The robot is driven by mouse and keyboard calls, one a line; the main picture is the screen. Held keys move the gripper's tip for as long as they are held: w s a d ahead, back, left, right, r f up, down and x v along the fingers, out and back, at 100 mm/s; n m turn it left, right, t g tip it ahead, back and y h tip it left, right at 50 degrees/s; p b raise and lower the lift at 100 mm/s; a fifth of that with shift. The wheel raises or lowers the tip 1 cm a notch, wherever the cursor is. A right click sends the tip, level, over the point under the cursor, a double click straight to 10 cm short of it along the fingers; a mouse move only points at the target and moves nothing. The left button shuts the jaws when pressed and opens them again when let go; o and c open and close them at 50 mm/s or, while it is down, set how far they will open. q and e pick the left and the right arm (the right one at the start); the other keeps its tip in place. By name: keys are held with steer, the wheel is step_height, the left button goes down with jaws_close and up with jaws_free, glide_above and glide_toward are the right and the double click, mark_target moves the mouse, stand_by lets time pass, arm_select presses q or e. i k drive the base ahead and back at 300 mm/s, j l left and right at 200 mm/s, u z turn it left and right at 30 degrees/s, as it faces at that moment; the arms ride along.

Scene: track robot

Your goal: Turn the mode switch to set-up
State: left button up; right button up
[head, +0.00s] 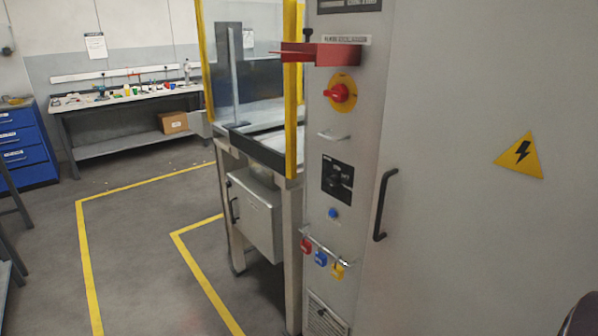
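The mode switch appears to be the black rotary knob on a dark square plate (338,181) on the narrow face of the grey cabinet. Its markings are too small to read, so I cannot tell its setting. Above it is a red rotary handle (340,94) on a yellow disc. A blue button (333,213) sits below the plate. Neither of my grippers is in view.
A red bracket (322,53) juts from the cabinet above the red handle. Red, blue and yellow padlocks (321,258) hang from a rail below. A black door handle (384,205) stands out to the right. Floor with yellow lines (150,250) is open to the left.

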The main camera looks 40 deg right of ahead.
mark_target(334, 181)
steer(key=i+j+z, duration=0.1)
steer(key=i+z, duration=0.2)
steer(key=i, duration=0.25)
steer(key=i+j+z, duration=0.2)
steer(key=i+z, duration=0.15)
steer(key=i, duration=0.15)
steer(key=i+j+z, duration=0.15)
steer(key=z, duration=0.3)
steer(key=i+j+z, duration=0.55)
steer(key=z, duration=0.4)
steer(key=j+z, duration=0.45)
steer(key=i+j, duration=0.05)
